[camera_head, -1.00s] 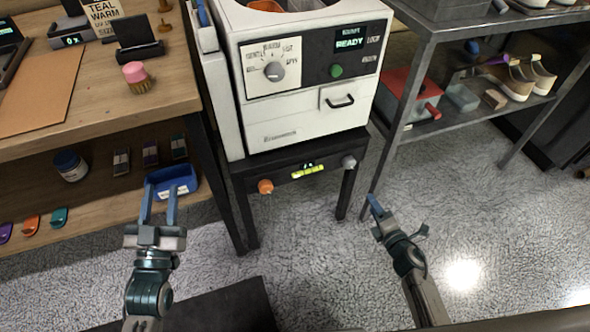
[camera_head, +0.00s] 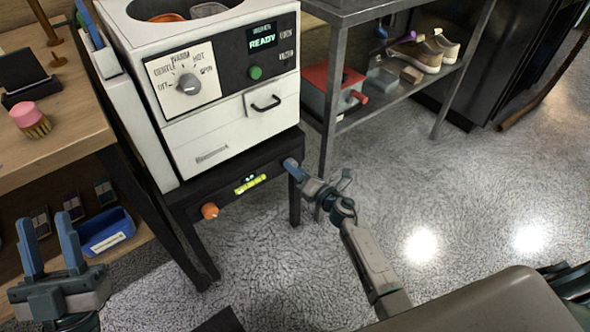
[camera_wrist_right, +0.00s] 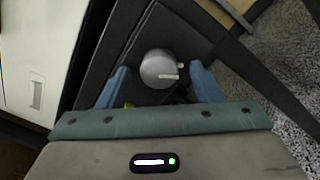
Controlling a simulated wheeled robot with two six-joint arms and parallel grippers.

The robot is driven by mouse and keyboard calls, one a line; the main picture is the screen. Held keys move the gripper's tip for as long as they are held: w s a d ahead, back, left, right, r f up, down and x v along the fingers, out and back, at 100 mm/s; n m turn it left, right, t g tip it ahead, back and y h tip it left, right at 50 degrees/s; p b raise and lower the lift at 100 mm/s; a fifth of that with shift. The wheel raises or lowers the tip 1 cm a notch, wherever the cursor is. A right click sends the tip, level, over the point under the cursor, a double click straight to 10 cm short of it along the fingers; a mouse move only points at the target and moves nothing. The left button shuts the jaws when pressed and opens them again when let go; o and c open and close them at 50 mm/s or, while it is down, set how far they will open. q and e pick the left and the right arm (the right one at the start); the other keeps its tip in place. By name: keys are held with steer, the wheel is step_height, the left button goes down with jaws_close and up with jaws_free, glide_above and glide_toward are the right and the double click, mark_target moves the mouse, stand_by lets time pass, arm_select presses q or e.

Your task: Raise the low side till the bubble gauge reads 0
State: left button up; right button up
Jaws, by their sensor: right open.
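The bubble gauge (camera_head: 250,184) is a small yellow-green vial on the front of the black stand (camera_head: 225,190), with a tiny lit readout above it. Its number and bubble position are too small to read. An orange knob (camera_head: 209,211) is left of the gauge. A round grey knob (camera_wrist_right: 158,66) at the stand's right end shows in the right wrist view. My right gripper (camera_wrist_right: 160,84) is open with a blue finger on each side of that knob; contact is not clear. In the head view my right gripper (camera_head: 292,168) hides this knob. My left gripper (camera_head: 48,242) is open and empty at lower left.
A white washing machine (camera_head: 215,120) with a dial and READY screen stands on the stand. A wooden bench (camera_head: 75,150) is at left, with a blue bin (camera_head: 106,232) on its lower shelf. A metal rack (camera_head: 385,105) with shoes stands right.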

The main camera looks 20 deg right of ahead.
arm_select(q)
steer(key=shift+s+r+h, duration=0.2)
steer(key=shift+r+h, duration=0.05)
steer(key=shift+h, duration=0.05)
arm_select(e)
steer(key=shift+w+a, duration=0.25)
steer(key=shift+w, duration=0.25)
